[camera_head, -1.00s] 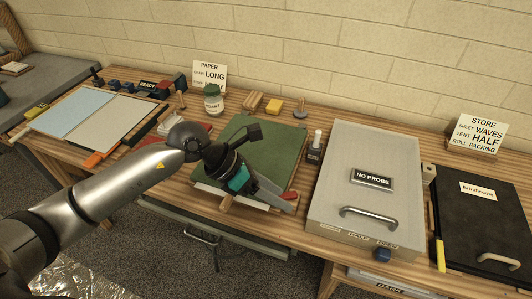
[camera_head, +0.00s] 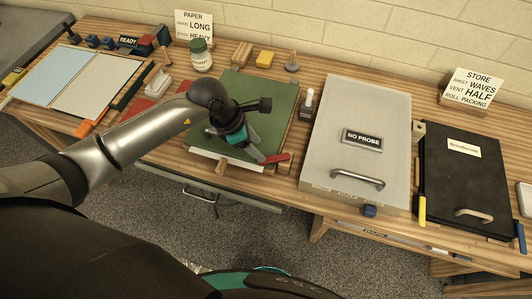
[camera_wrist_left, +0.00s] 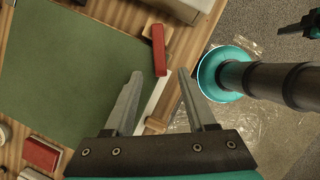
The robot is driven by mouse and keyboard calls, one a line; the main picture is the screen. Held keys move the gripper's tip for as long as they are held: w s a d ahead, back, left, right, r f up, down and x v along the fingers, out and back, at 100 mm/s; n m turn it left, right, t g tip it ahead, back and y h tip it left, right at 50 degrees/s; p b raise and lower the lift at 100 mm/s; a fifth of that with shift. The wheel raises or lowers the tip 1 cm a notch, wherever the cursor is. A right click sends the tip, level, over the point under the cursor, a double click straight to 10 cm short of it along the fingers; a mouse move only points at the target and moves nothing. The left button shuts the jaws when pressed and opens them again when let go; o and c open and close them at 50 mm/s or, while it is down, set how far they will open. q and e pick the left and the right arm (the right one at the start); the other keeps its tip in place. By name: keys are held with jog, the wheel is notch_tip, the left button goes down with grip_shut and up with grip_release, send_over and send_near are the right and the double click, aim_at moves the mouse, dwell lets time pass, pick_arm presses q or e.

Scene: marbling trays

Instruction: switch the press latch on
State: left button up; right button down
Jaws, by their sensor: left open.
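A small red lever (camera_head: 278,157) on a wooden mount sits at the front right corner of the green press board (camera_head: 262,97). I take it for the press latch, but no label shows. In the left wrist view the red lever (camera_wrist_left: 158,50) lies just beyond my fingertips. My left gripper (camera_head: 256,151) is over the board's front edge, beside the lever. In the wrist view its two fingers are apart with nothing between them (camera_wrist_left: 160,78). I cannot tell whether the latch is on or off.
A pale grey box (camera_head: 338,105) marked NO PROBE stands to the right, with a handle and a blue knob (camera_head: 369,211). A black case (camera_head: 470,190) lies further right. A green-lidded jar (camera_head: 200,55) stands behind the board.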

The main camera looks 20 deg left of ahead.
aim_at(269, 159)
pick_arm(q)
jog(key=x, duration=0.6)
jog(key=shift+w+d+f, duration=0.1)
jog(key=shift+f, duration=0.1)
grip_shut()
dwell(0.3)
dwell(1.0)
